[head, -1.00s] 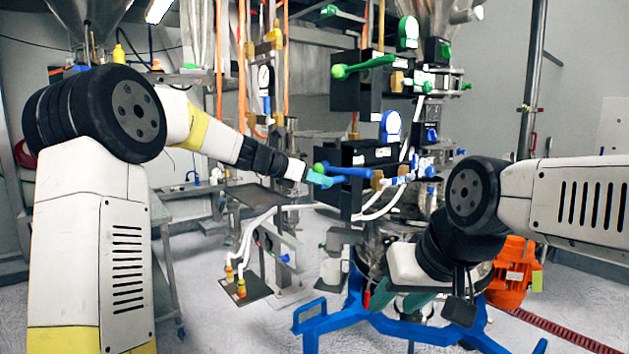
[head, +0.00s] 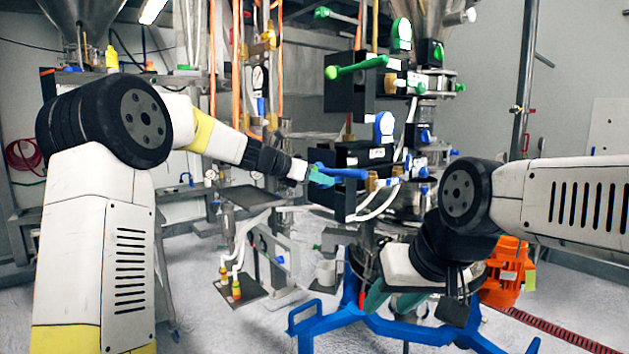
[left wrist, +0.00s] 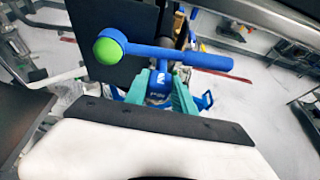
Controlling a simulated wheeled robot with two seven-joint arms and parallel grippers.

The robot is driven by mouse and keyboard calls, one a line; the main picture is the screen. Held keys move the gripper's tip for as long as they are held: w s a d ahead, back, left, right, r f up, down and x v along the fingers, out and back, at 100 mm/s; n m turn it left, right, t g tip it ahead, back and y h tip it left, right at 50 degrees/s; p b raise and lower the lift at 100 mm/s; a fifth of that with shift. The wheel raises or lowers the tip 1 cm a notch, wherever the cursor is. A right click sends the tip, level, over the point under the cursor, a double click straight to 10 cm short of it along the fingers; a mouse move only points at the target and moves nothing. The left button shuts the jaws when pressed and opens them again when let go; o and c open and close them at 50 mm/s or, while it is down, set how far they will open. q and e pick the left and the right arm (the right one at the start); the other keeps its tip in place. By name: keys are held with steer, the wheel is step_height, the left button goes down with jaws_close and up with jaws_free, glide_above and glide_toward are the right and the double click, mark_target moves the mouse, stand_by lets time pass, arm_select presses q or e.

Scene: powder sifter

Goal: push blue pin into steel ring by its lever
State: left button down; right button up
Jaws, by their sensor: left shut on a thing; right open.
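The blue lever (head: 348,173) is a bar across the front of a black box (head: 362,154); its green ball end (left wrist: 108,48) shows clearly in the left wrist view, along with the blue bar (left wrist: 190,58). My left gripper (head: 318,178) is at the lever's left part in the head view. In the left wrist view its teal fingers (left wrist: 160,92) are shut on a blue part of the lever assembly just below the bar. I cannot make out the pin's tip or the steel ring. My right gripper (head: 393,301) is open and empty, low over the blue stand.
A similar green lever (head: 358,67) is on another black box above. Blue dial (head: 384,127) and white hoses sit close by. The blue stand (head: 375,322) and an orange motor (head: 508,275) are low at the right.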

arm_select(q)
steer(key=shift+w+d, duration=0.5)
steer(key=shift+d, duration=0.2)
steer(key=c, duration=1)
jaws_free()
steer(key=shift+o, duration=0.2)
steer(key=shift+a, duration=0.15)
steer(key=v, duration=0.7)
steer(key=shift+s+a+r, duration=0.2)
steer(key=shift+s, duration=0.05)
